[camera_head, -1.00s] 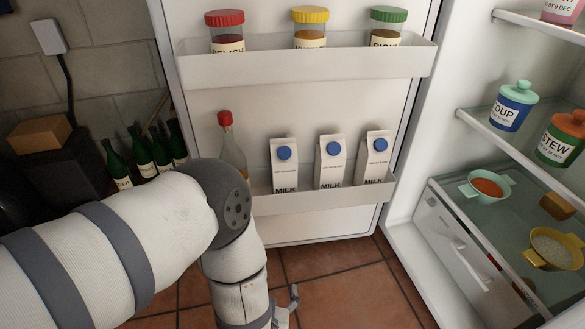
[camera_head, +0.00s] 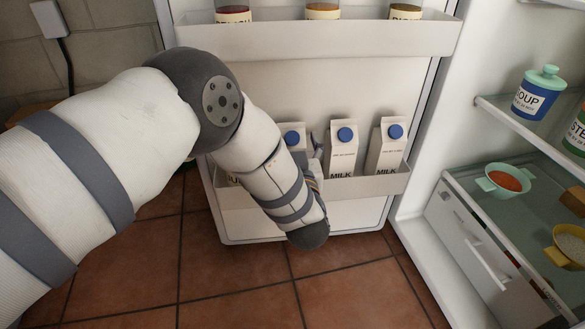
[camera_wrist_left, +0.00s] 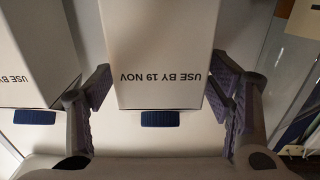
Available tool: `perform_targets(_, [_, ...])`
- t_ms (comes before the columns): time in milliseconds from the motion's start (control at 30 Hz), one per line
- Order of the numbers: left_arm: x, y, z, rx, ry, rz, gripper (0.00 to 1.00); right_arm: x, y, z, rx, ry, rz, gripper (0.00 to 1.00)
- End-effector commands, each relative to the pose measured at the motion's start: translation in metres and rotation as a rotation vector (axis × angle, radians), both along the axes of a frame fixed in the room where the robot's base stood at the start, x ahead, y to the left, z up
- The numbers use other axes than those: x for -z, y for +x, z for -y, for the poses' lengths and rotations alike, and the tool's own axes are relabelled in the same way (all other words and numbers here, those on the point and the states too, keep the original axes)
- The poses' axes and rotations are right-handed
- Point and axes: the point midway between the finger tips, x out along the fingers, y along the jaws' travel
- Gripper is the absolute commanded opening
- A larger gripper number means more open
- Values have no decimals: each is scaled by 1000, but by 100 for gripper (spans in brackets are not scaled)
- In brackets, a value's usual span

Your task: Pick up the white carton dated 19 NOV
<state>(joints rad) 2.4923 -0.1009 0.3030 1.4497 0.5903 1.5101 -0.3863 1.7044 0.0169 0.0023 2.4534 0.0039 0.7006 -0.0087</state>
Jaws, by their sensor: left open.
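The white carton dated 19 NOV (camera_wrist_left: 160,50) fills the middle of the left wrist view, upside down, its print "USE BY 19 NOV" readable above a blue cap. My left gripper (camera_wrist_left: 158,95) is open around it, one finger on each side, with small gaps showing. In the head view this appears to be the leftmost milk carton (camera_head: 293,128) on the lower door shelf, mostly hidden by my arm. A finger of my left gripper (camera_head: 315,150) shows at its right side. My right gripper is not in view.
A middle carton (camera_head: 342,158) and a right carton (camera_head: 388,152) stand on the same door shelf (camera_head: 355,187). The neighbouring carton (camera_wrist_left: 30,60) is close beside the left finger. The upper door shelf (camera_head: 310,40) holds jars. Fridge shelves lie to the right.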

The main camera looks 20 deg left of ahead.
Motion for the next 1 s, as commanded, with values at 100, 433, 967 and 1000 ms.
perform_targets(100, [-1,2,-1,0,0,0,73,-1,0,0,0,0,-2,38])
perform_targets(433, [-1,1,-1,1,0,0,21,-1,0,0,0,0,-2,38])
perform_targets(967, [-41,1,0,1,0,13,0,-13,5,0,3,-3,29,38])
perform_targets(1000, [-52,2,-1,1,0,13,0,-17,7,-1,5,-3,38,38])
